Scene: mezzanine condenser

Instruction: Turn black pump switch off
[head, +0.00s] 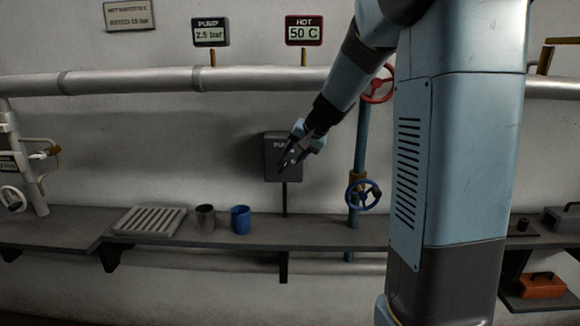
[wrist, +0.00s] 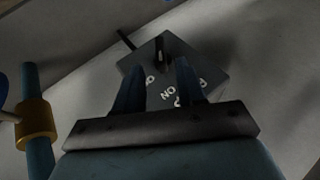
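The black pump switch is a dark grey box (head: 272,166) on the wall, above the shelf, with "PUMP" lettering partly covered by my gripper. In the wrist view the box (wrist: 205,75) appears turned, with pale "ON" and "PUMP" letters and another label partly hidden by the left finger. A small black lever (wrist: 161,52) shows on its face between my fingertips. My gripper (head: 287,160) is in front of the box. In the wrist view the gripper (wrist: 153,63) has its fingers apart, either side of the lever. I cannot tell whether they touch it.
A blue valve wheel (head: 362,194) and a red valve wheel (head: 377,85) sit on a vertical blue pipe right of the box. A grey mug (head: 205,219), blue mug (head: 240,220) and slatted grate (head: 150,220) stand on the shelf (head: 330,235) below. A pale pipe (head: 150,80) runs above.

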